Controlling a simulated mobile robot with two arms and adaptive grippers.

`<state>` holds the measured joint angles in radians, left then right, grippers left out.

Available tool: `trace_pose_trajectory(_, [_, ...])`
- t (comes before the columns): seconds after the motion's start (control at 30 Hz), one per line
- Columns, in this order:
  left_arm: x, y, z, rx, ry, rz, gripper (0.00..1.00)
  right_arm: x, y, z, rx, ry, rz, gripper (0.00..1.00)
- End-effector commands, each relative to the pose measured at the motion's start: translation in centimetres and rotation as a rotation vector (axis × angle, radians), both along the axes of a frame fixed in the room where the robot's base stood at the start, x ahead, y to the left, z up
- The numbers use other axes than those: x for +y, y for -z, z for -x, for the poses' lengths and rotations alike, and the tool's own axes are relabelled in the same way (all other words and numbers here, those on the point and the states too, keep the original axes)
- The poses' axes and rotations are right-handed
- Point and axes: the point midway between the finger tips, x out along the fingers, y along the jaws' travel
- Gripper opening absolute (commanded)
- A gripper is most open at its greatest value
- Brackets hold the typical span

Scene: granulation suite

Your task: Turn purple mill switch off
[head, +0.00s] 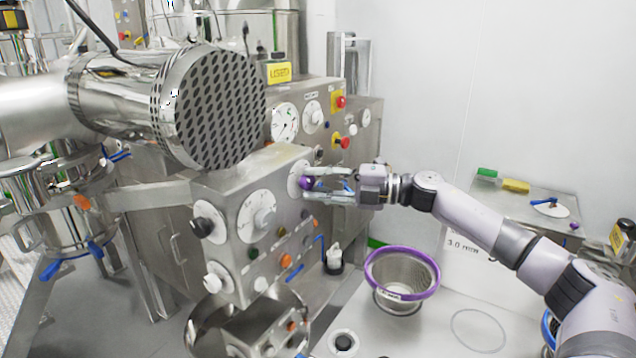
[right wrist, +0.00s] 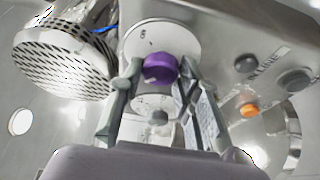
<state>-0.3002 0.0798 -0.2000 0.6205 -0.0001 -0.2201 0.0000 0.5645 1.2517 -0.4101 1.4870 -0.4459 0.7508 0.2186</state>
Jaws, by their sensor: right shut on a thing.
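The purple mill switch (head: 305,183) is a round knob on a white dial plate on the side face of a steel control box. The knob's pointer mark is too small to read. My left gripper is not in view.
The steel control box (head: 216,187) carries black and white knobs and small coloured buttons. A large perforated steel drum (head: 215,108) hangs in front at the upper left. A purple-rimmed sieve (head: 370,272) stands below my right gripper. Bare white wall lies behind my arm.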

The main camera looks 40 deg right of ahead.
Motion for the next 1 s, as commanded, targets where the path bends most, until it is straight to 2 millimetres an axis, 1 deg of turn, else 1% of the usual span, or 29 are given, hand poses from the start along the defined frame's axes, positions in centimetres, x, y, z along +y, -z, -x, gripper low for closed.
trace_pose_trajectory(0.5, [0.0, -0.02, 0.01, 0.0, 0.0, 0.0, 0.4, 0.05, 0.11, 0.02, -0.006, -0.002, 0.018, 0.03])
trace_pose_trajectory(0.53, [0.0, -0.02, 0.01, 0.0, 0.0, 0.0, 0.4, 0.05, 0.11, 0.02, -0.006, -0.002, 0.018, 0.33])
trace_pose_trajectory(0.8, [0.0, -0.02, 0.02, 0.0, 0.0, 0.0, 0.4, 0.04, 0.06, 0.01, -0.006, -0.001, 0.016, 0.51])
trace_pose_trajectory(1.0, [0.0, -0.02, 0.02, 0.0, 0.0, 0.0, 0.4, 0.04, 0.03, 0.01, -0.006, -0.001, 0.014, 0.51])
